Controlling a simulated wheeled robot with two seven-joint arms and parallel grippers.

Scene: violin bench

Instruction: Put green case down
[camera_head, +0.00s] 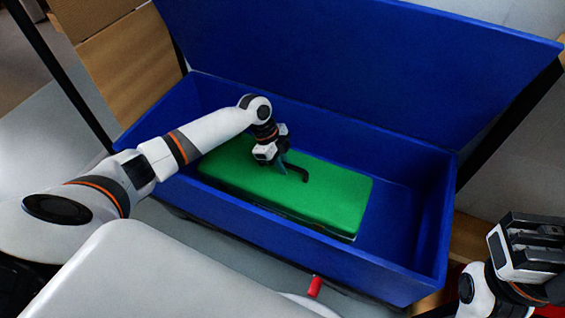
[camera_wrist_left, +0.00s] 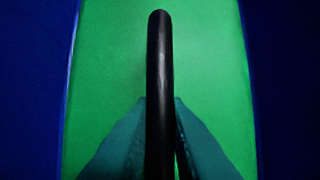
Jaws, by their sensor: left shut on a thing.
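The green case (camera_head: 320,196) lies flat inside the open blue bin (camera_head: 420,270), toward its left and middle. A dark handle (camera_head: 299,173) stands up from the top of the case. My left gripper (camera_head: 283,166) reaches down into the bin and is shut on this handle. In the left wrist view, the black handle (camera_wrist_left: 159,60) runs up the middle between the teal fingers (camera_wrist_left: 158,135), with the green case top (camera_wrist_left: 210,60) below. The case's underside is hidden, so its contact with the bin floor cannot be seen fully. My right gripper (camera_head: 535,240) is away from the case at the lower right.
The bin's blue lid (camera_head: 350,60) stands open at the back. Free bin floor shows right of the case (camera_head: 400,205). Cardboard boxes (camera_head: 115,50) stand behind at the upper left. A small red object (camera_head: 315,286) is in front of the bin.

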